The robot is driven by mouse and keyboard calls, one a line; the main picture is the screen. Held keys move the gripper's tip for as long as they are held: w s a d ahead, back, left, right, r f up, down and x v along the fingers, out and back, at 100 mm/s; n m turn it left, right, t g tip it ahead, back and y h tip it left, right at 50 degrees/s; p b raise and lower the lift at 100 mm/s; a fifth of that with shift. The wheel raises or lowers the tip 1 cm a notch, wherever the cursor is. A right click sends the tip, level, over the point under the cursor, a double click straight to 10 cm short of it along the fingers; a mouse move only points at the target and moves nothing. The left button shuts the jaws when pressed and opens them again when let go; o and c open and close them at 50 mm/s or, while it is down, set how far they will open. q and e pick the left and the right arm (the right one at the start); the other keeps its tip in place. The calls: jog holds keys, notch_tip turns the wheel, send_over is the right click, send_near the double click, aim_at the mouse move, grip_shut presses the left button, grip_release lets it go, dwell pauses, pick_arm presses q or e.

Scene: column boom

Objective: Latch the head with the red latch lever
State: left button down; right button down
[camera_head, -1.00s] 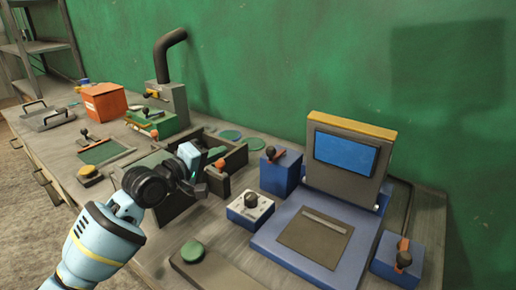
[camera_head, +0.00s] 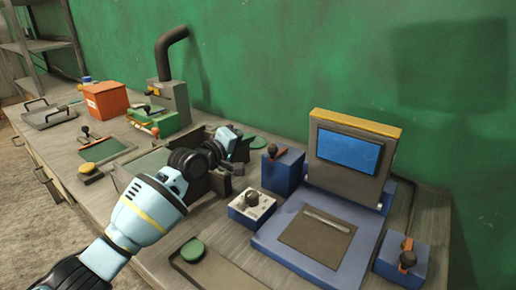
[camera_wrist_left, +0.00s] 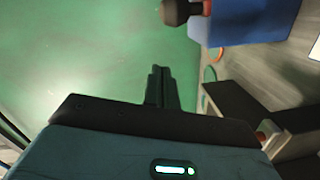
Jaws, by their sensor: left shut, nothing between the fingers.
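A red lever with a dark knob (camera_head: 277,153) sits on a blue box (camera_head: 284,175) beside the blue machine. It also shows at the top of the left wrist view (camera_wrist_left: 205,7). A second red lever (camera_head: 407,258) sits on another blue box at the machine's front right. The machine's upright head (camera_head: 346,170) has a blue screen and a yellow top edge. Which lever belongs to the head cannot be told. My left gripper (camera_head: 240,141) is shut and empty, left of the first lever and apart from it. The right gripper is not in view.
A control box with a dark knob (camera_head: 251,206) stands in front of the first blue box. An open dark bin (camera_head: 222,184) lies below my left gripper, partly hidden by the arm. The green wall (camera_head: 290,60) runs close behind the bench. A green button (camera_head: 193,250) is at the front.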

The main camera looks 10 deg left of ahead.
pick_arm(q)
jog(key=d, duration=0.1)
jog(key=d+f, duration=0.1)
jog(key=s+d, duration=0.1)
jog(key=shift+d+f+p, duration=0.15)
jog(key=shift+d+p, duration=0.05)
jog(key=shift+p, duration=0.2)
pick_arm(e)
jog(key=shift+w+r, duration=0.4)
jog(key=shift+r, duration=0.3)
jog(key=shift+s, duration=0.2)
